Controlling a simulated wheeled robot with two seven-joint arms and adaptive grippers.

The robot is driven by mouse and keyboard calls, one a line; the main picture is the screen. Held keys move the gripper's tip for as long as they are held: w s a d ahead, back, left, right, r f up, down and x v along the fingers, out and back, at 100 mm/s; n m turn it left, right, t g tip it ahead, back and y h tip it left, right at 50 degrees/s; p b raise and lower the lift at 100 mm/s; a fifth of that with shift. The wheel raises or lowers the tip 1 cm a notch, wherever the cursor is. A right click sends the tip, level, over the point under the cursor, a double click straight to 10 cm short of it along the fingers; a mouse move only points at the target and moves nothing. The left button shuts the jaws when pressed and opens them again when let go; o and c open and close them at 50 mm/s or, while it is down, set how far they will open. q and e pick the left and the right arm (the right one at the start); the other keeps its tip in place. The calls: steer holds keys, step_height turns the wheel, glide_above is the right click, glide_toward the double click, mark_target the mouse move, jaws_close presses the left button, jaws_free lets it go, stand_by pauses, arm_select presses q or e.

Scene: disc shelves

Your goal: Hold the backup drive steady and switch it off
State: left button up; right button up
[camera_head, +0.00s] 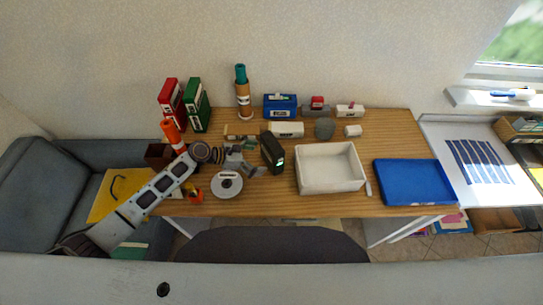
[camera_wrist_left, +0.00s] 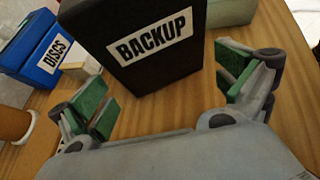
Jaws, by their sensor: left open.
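The backup drive (camera_head: 272,150) is a black upright box on the wooden table, with a small green lit spot on its front. In the left wrist view the drive (camera_wrist_left: 135,65) fills the top middle and bears a white BACKUP label. My left gripper (camera_head: 256,163) is just left of the drive and points at it. In the left wrist view my left gripper (camera_wrist_left: 165,90) is open, its green-padded fingers spread toward either side of the drive, with nothing between the pads at their near ends. I cannot make out a switch. My right gripper is not in view.
A white tray (camera_head: 330,188) stands close to the right of the drive, and a blue tray (camera_head: 415,203) farther right. A disc spindle (camera_head: 227,185) lies below my left gripper. Behind the drive stand a blue DISCS box (camera_head: 280,113) and a white labelled box (camera_head: 286,129).

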mark_target(266, 159)
arm_select(q)
steer(key=shift+x, duration=2.6)
steer(key=shift+c, duration=0.4)
jaws_close()
steer(key=c, duration=0.6)
jaws_free()
steer(key=shift+o, duration=0.2)
